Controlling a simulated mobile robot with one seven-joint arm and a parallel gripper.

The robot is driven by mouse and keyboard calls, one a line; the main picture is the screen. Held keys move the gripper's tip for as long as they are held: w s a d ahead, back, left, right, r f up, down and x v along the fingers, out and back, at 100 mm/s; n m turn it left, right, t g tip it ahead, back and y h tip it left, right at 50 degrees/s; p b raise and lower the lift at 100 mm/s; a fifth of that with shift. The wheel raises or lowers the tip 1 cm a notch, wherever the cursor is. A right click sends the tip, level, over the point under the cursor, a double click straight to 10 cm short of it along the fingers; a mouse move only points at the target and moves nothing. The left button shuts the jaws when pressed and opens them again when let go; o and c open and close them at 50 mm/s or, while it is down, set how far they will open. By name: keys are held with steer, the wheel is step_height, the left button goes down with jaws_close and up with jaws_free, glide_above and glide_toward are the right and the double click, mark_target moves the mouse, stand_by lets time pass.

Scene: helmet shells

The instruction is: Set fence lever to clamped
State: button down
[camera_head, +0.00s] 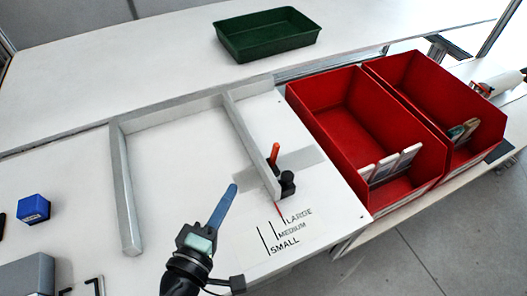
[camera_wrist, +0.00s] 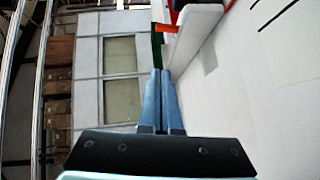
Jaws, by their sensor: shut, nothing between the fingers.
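The fence lever (camera_head: 275,153) has an orange handle and stands up from a black clamp block (camera_head: 286,184) at the near end of the grey movable fence (camera_head: 250,145). In the wrist view the orange handle (camera_wrist: 166,28) shows at the top, beyond my fingertips. My gripper (camera_head: 234,188) has blue fingers pressed together, with nothing between them. Its tips are left of the fence and apart from the lever. In the wrist view my gripper (camera_wrist: 160,72) points toward the handle. I cannot tell from these views whether the lever is clamped.
Printed size marks (camera_head: 285,235) lie on the white board in front of the fence. A fixed grey frame (camera_head: 124,190) borders the board on the left. Two red bins (camera_head: 330,125) stand at right, a green tray (camera_head: 265,42) behind. A blue block (camera_head: 33,209) sits far left.

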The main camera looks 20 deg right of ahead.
mark_target(267, 166)
steer(key=shift+w+d, duration=0.1)
steer(key=x, duration=0.4)
steer(key=s+d+x, duration=0.1)
steer(key=x, duration=0.3)
steer(key=p+x, duration=0.1)
steer(key=x, duration=0.3)
steer(key=shift+s+d+f, duration=0.15)
steer(key=shift+s+d, duration=0.05)
steer(key=shift+s, duration=0.05)
steer(key=shift+d+f, duration=0.15)
steer(key=shift+d, duration=0.4)
steer(key=shift+w+y+p, duration=0.15)
steer(key=shift+y+p, duration=0.15)
steer(key=shift+p, duration=0.05)
steer(key=shift+d, duration=0.15)
